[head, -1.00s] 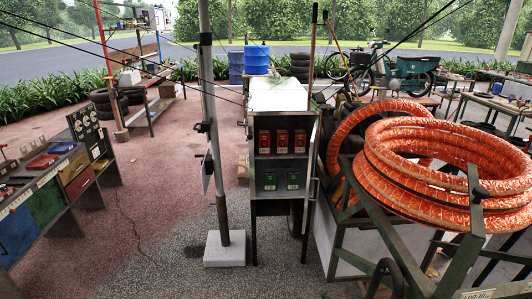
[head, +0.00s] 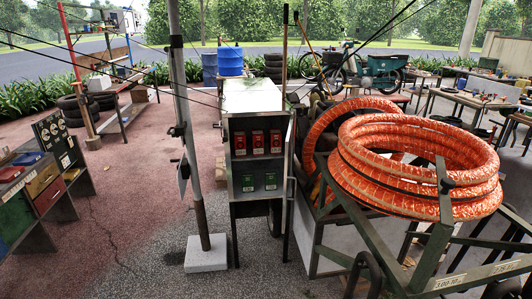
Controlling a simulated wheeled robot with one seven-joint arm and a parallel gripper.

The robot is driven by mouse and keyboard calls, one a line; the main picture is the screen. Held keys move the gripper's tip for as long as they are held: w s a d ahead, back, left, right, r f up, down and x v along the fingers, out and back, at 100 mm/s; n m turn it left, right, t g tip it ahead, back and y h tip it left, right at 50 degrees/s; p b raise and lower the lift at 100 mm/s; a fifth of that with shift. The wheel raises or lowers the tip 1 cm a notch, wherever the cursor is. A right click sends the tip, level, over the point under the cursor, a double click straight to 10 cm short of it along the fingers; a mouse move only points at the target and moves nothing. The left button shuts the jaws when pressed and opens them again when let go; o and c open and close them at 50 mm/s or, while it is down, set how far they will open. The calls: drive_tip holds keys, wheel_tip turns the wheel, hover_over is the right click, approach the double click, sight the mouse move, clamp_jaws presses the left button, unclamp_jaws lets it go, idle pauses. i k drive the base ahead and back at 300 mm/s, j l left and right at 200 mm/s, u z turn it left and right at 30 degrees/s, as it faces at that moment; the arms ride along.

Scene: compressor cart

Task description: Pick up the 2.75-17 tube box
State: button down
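A grey metal cabinet (head: 239,201) stands near the middle, its open front towards me. Three red boxes stand side by side on its upper shelf: left (head: 240,144), middle (head: 258,142) and right (head: 275,142). Two green boxes stand on the lower shelf: left (head: 248,183) and right (head: 270,181). The box labels are too small to read, so I cannot tell which is the 2.75-17 tube box. My gripper is not in view.
A pole in a concrete block (head: 206,254) stands just left of the cabinet. Orange-wrapped tyres (head: 415,165) on a green metal rack (head: 443,235) crowd the right. A bench with coloured drawers (head: 42,180) is at far left. Open floor (head: 130,235) lies between bench and pole.

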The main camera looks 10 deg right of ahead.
sight(275, 134)
drive_tip(key=i+j, duration=0.4)
drive_tip(key=i, duration=0.25)
drive_tip(key=i+j+z, duration=0.1)
drive_tip(key=i+j, duration=0.3)
drive_tip(key=i, duration=0.25)
drive_tip(key=i+j, duration=0.95)
drive_tip(key=i, duration=0.3)
drive_tip(key=i+l, duration=0.15)
drive_tip(key=i, duration=0.35)
drive_tip(key=z, duration=0.05)
